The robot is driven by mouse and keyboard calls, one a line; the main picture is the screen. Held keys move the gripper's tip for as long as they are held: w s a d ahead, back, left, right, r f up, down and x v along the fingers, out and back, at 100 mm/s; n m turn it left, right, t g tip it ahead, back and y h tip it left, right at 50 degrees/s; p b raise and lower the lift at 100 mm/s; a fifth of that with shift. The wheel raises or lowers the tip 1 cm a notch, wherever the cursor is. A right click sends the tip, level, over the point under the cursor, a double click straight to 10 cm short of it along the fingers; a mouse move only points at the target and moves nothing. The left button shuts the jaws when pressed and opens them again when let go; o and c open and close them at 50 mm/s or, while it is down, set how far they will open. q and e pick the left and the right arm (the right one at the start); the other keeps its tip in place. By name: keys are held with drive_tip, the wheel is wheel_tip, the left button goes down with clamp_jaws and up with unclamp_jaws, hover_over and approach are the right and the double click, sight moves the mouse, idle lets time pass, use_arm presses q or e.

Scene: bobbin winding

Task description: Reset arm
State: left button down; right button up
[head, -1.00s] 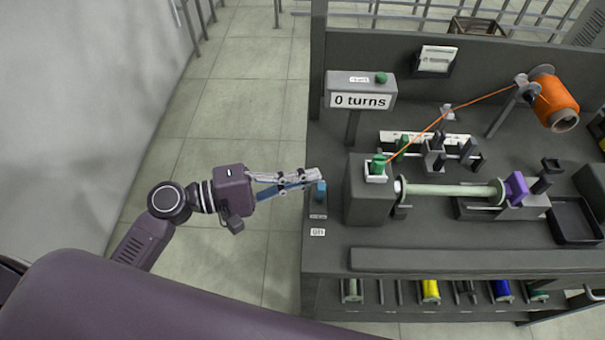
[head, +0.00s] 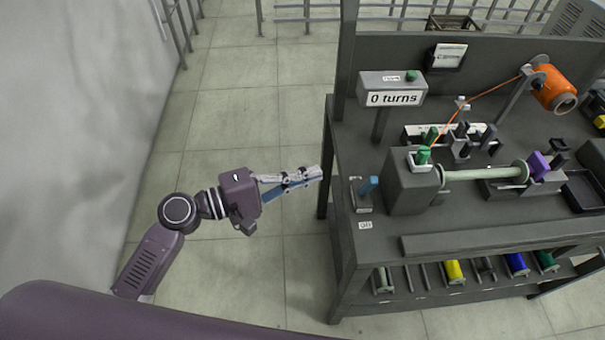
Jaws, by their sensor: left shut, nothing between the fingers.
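My left gripper (head: 318,173) is shut and empty. It is at the left edge of the workbench, apart from the small blue-topped lever (head: 368,186) on the bench's left side. The left arm comes in from the lower left and points right. My right gripper is not in view. A pale green bobbin (head: 485,174) lies level between the grey winder block (head: 411,195) and a purple holder (head: 538,165). The counter sign (head: 394,98) reads "0 turns".
The grey workbench (head: 450,222) fills the right side. Several coloured spools lie on the lower shelf. The tiled floor (head: 236,110) left of the bench is clear.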

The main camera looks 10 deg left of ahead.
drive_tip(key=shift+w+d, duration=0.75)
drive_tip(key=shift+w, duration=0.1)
